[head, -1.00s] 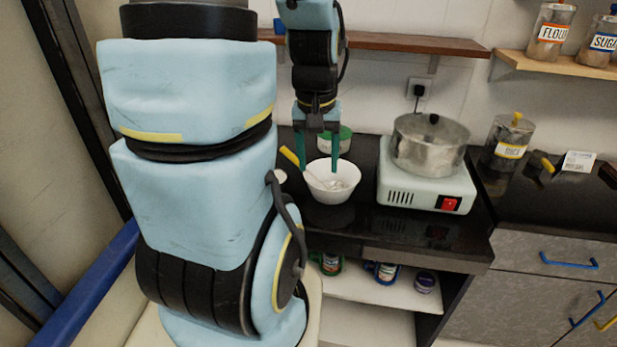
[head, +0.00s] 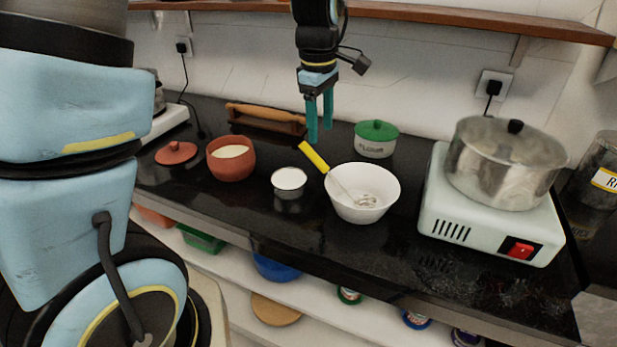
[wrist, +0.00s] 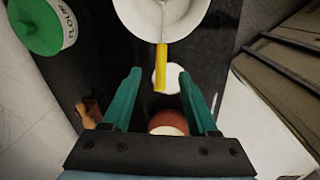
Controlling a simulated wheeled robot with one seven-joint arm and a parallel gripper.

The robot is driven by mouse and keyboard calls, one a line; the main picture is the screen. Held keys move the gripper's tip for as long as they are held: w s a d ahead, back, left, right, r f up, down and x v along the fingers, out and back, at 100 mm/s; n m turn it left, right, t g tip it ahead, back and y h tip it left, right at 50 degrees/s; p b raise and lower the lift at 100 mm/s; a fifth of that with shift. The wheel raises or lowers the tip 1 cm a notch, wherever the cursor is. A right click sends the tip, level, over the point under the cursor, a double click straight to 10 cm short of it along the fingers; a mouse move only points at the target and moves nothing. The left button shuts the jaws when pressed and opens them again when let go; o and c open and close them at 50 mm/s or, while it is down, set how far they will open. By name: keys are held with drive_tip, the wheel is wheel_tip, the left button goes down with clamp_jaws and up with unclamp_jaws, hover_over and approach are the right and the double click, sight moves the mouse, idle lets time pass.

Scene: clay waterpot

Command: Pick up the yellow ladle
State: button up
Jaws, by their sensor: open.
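The yellow ladle (head: 314,158) leans in a white bowl (head: 362,194) on the black counter, its yellow handle sticking up past the bowl's left rim. In the wrist view, the yellow handle (wrist: 160,67) points down from the white bowl (wrist: 153,14) toward my gripper. The ladle's lower end lies in the bowl and is cut off in the wrist view. My gripper (head: 320,140) has green fingers pointing down, open and empty, in the air near the handle's top in the head view. In the wrist view, the handle shows ahead of the gap between my fingertips (wrist: 161,80).
A metal pot (head: 500,165) on a white stove (head: 470,218) stands at right. A wooden rack (head: 266,122) lies behind.

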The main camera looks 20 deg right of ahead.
sight(321, 160)
drive_tip(key=shift+w+f, duration=0.15)
drive_tip(key=shift+f, duration=0.1)
drive_tip(key=f, duration=0.4)
drive_tip(key=shift+w+f+p, duration=0.25)
drive_tip(key=shift+p, duration=0.15)
drive_tip(key=shift+s+d+f+p, duration=0.15)
drive_tip(key=shift+f+p, duration=0.25)
drive_tip(key=shift+f, duration=1.1)
drive_tip(key=shift+w+d+f+p, duration=0.1)
drive_tip(key=shift+f+p, duration=0.3)
drive_tip(key=shift+f, duration=1.05)
clamp_jaws()
